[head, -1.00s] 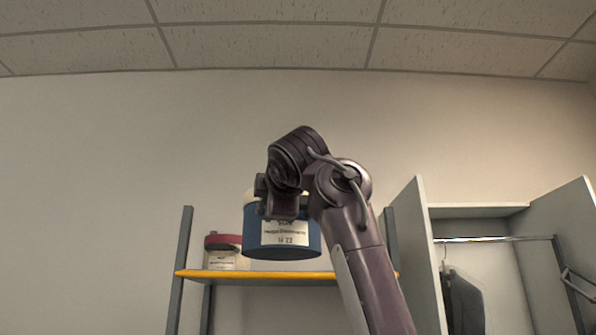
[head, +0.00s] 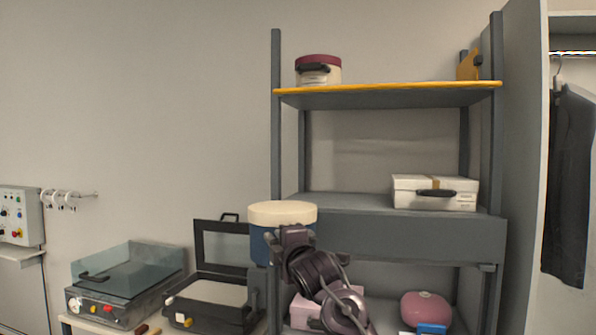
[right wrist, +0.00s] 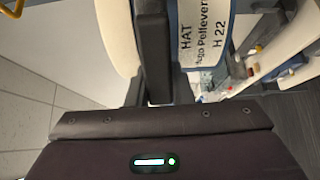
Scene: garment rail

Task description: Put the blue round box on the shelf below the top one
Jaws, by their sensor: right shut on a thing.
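The blue round box (head: 264,245) with a cream lid is held upright in my right gripper (head: 292,238). In the right wrist view its white label (right wrist: 203,30) reads "HAT" and "H 22", close against the fingers. The shelf below the top one (head: 340,204) is grey and carries a white case (head: 435,192) at its right; its left and middle part is bare. The box is at the left front of the rack, its lid near that shelf's height, apparently outside the rack. My left gripper is not in view.
The yellow-edged top shelf (head: 390,91) holds a red-lidded round box (head: 318,70) and an orange item (head: 468,66). The rack's left post (head: 276,130) stands just behind the held box. An open black case (head: 215,290) and a clear-lidded machine (head: 125,280) stand at left.

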